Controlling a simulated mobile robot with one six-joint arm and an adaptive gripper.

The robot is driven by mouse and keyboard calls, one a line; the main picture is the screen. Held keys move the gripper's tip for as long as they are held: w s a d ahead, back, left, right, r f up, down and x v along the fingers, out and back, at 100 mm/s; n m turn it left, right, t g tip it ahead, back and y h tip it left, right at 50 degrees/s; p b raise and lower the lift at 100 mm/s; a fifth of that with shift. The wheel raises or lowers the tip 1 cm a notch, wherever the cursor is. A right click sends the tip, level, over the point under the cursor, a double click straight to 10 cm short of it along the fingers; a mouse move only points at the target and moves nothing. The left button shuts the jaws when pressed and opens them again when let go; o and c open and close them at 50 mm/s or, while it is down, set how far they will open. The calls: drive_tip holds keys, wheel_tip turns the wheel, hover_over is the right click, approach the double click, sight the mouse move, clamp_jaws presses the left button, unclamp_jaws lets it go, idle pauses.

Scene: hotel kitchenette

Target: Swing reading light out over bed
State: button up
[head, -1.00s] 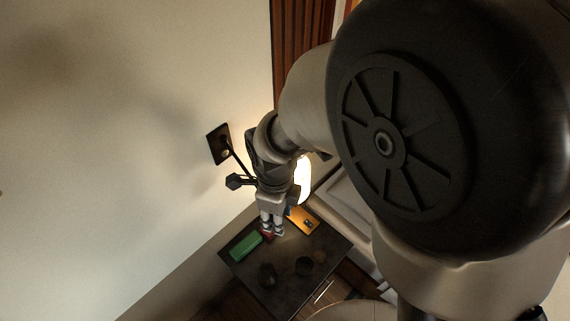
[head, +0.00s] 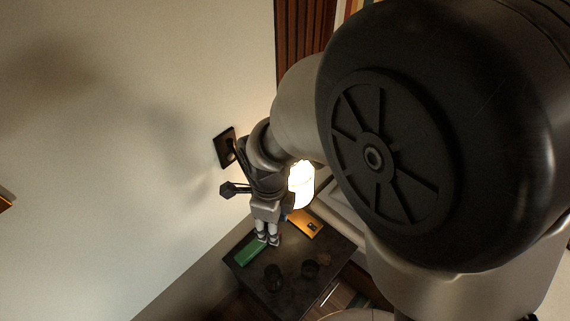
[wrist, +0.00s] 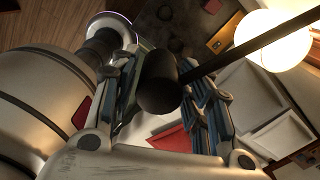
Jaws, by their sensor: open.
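The black reading light has a square wall plate (head: 225,147). A thin arm runs from it toward my wrist, where part of it is hidden. A dark faceted piece, apparently the light's head (head: 228,190), sticks out left of my gripper (head: 268,239). In the wrist view, the light's rod (wrist: 250,45) comes in from the upper right to a black cylindrical head (wrist: 158,84), which covers the gap between my open fingers. The head view places it beside the hand, above the fingertips. I cannot tell whether it touches. My fingers point down above the nightstand (head: 290,285).
A glowing lamp (head: 300,185) stands just right of my gripper. The nightstand holds a green box (head: 250,251), an orange item (head: 305,224) and dark cups (head: 273,277). White bedding (wrist: 255,95) lies right in the wrist view.

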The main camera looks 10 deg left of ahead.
drive_tip(key=shift+o, duration=1.2)
drive_tip(key=shift+w+a+r, duration=0.1)
drive_tip(key=shift+a+r, duration=0.05)
drive_tip(key=shift+a, duration=0.45)
drive_tip(key=shift+r, duration=0.1)
drive_tip(key=shift+w+r, duration=0.1)
drive_tip(key=shift+r, duration=0.2)
wheel_tip(320, 180, up, 10)
drive_tip(key=shift+d+r, duration=0.25)
drive_tip(key=shift+r, duration=0.15)
drive_tip(key=shift+s+r, duration=0.15)
drive_tip(key=shift+s, duration=0.1)
